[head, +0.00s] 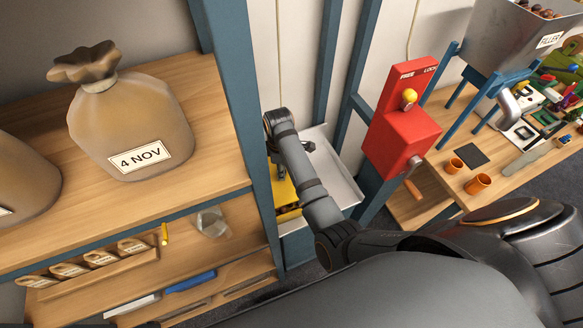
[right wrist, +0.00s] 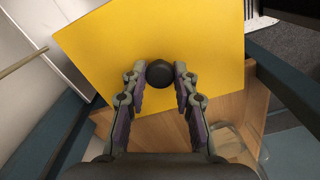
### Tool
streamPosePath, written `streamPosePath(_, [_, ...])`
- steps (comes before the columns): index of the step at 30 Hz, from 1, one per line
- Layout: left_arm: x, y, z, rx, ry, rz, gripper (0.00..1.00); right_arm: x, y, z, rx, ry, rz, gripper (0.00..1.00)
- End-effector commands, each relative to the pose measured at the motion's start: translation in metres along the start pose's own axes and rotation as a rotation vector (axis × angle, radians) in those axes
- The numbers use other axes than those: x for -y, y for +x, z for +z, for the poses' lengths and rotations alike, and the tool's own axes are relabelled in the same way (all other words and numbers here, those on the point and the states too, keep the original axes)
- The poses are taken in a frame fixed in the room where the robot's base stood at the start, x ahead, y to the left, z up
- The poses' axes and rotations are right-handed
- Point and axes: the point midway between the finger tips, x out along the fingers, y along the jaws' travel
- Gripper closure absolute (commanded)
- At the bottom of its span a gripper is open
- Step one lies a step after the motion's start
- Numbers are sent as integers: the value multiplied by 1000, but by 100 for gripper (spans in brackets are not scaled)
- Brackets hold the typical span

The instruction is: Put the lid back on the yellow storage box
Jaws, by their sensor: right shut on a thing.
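The yellow lid (right wrist: 210,55) fills much of the right wrist view as a flat square panel with a round black knob (right wrist: 158,76) on it. My right gripper (right wrist: 160,72) is shut on the knob, with one finger on each side. In the head view my right arm reaches down past the blue post and hides much of the yellow storage box area. A strip of yellow (head: 285,192) shows beside the arm, with brown pieces just below it. I cannot tell there how the lid lies relative to the box. My left gripper is not in view.
A white tray (head: 340,188) lies around the yellow area. A blue post (head: 250,130) stands close left of my arm, beside shelves with a sack marked 4 NOV (head: 130,125). A red lever box (head: 400,125) is to the right, near a bench with orange cups (head: 478,184).

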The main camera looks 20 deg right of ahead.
Motion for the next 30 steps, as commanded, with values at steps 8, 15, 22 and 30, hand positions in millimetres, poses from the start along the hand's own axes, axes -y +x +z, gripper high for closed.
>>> streamPosePath(8, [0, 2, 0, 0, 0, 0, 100, 0, 15, 0, 1, -1, -2, 100])
streamPosePath(15, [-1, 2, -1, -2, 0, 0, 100, 1, 42, 1, 1, -1, -3, 100])
streamPosePath(22, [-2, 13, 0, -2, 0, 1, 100, 0, 66, 1, 0, -1, 0, 100])
streamPosePath(30, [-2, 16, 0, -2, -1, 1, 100, 0, 74, 0, 0, 0, 0, 100])
